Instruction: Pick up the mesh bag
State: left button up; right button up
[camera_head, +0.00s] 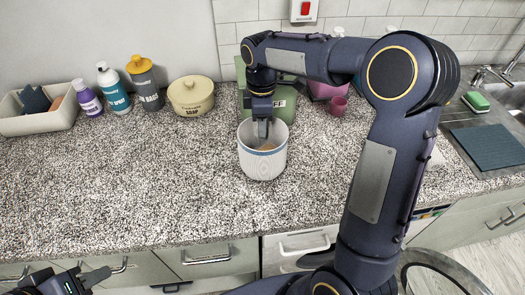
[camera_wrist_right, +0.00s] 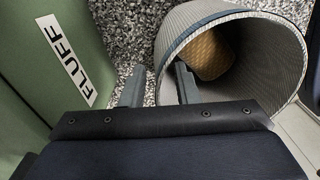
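A round, open-topped white container (camera_head: 262,163) with a fine mesh-like wall and a blue-grey rim stands on the speckled counter; it seems to be the mesh bag. It also shows in the right wrist view (camera_wrist_right: 285,50). A tan woven piece (camera_wrist_right: 208,52) lies inside it. My right gripper (camera_head: 264,132) points down at its far rim. In the right wrist view the fingers (camera_wrist_right: 158,88) are apart, one outside the wall and one over the opening; contact cannot be told. My left gripper (camera_head: 75,283) is at the bottom left, partly cut off, away from the container.
A green box (camera_wrist_right: 50,75) marked FLUFF stands close behind the container. A cream lidded pot (camera_head: 190,97), several bottles and a beige bin (camera_head: 45,122) stand along the wall at left. A pink cup (camera_head: 338,106) is at right. The counter's left front is clear.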

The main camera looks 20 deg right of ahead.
grip_shut()
jog(key=shift+r, duration=0.1)
dwell(0.4)
jog(key=shift+r, duration=0.95)
jog(key=s+r+b, duration=0.2)
jog(key=s+r, duration=0.9)
jog(key=s, duration=0.3)
jog(key=shift+d, duration=0.15)
